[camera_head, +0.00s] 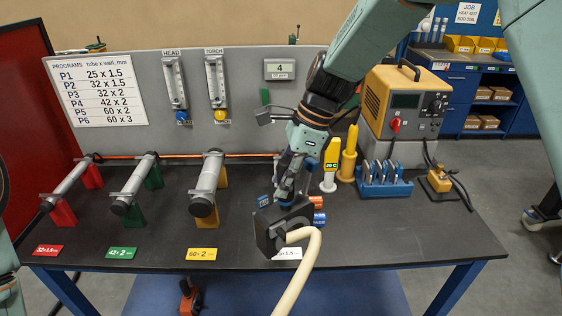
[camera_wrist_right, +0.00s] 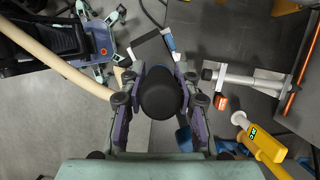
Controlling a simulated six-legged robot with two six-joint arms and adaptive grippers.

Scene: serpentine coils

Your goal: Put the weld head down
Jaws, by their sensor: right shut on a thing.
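My right gripper (camera_head: 287,188) reaches down over the front middle of the bench and is shut on the weld head (camera_head: 268,234). The weld head is a dark block with a cream hose (camera_head: 301,268) running from it toward the front. In the right wrist view, a rounded black part of the weld head (camera_wrist_right: 160,92) sits between the fingers of my right gripper (camera_wrist_right: 160,98). The hose (camera_wrist_right: 60,60) runs to the upper left there. The weld head partly covers a white label card (camera_head: 288,254). I cannot tell whether it touches the bench. My left gripper is not in view.
Three tubes on red, green (camera_head: 133,190) and yellow (camera_head: 207,190) stands fill the bench's left. A yellow-handled tool (camera_head: 349,155), blue rack (camera_head: 384,184) and yellow power unit (camera_head: 405,102) stand to the right. The dark bench top (camera_head: 420,230) is clear at front right.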

